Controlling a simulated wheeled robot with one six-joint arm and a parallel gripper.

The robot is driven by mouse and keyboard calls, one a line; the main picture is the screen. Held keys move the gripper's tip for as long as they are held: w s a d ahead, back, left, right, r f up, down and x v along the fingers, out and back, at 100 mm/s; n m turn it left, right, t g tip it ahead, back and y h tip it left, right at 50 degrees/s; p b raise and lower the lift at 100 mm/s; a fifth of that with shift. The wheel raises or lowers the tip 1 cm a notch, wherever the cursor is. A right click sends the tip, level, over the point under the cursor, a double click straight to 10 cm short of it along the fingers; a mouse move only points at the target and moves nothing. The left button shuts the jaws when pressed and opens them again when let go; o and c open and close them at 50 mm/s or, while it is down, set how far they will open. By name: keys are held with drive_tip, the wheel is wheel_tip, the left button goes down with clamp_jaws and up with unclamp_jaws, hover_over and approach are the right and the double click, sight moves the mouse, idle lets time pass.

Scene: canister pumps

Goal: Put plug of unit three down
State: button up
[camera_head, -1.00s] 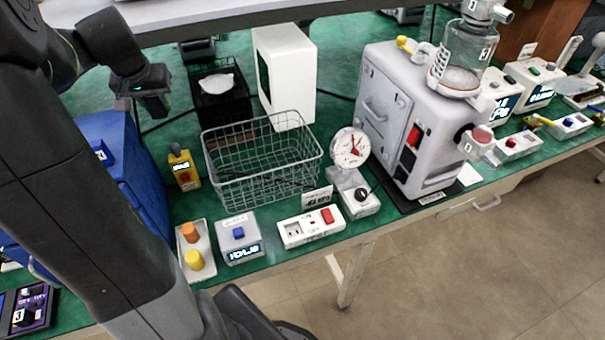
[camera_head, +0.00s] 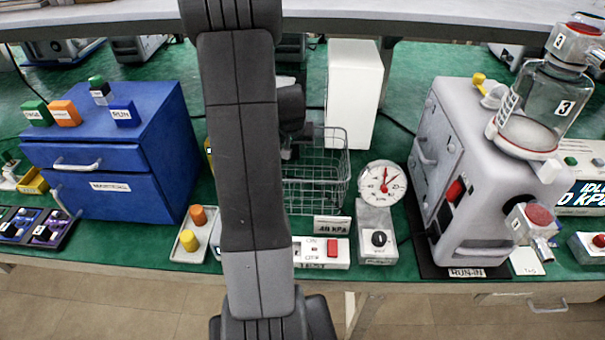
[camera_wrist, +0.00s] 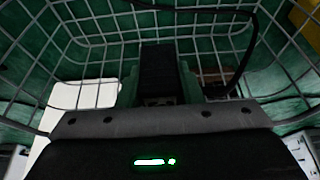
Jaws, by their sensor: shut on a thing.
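My gripper (camera_head: 289,152) is over the wire basket (camera_head: 336,170), partly hidden behind my arm in the head view. In the wrist view the gripper is shut on a dark block, which I take to be the plug (camera_wrist: 160,72). A thin black cable (camera_wrist: 247,50) curves down beside it at the right. Basket wires surround this view, but I cannot tell whether the plug touches the basket. Unit three (camera_head: 480,180) is the grey pump at the right with a clear jar (camera_head: 540,105) marked 3.
A white box (camera_head: 352,95) stands behind the basket. A dial gauge (camera_head: 382,184) and a white socket strip (camera_head: 320,253) are in front and to its right. A blue cabinet (camera_head: 115,150) and a tray with orange and yellow knobs (camera_head: 192,240) are at the left.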

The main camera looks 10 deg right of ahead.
sight(294, 159)
wheel_tip(294, 159, down, 7)
drive_tip(key=shift+r, duration=0.2)
idle(0.3)
drive_tip(key=shift+f+b, duration=0.2)
drive_tip(key=shift+b, duration=0.15)
drive_tip(key=o, duration=1)
drive_tip(key=shift+r, duration=0.1)
drive_tip(key=shift+o, duration=0.2)
drive_tip(key=shift+r+p, duration=0.3)
drive_tip(key=shift+r, duration=0.15)
drive_tip(key=v, duration=1.1)
drive_tip(key=shift+s, duration=0.25)
drive_tip(key=shift+a+r, duration=0.1)
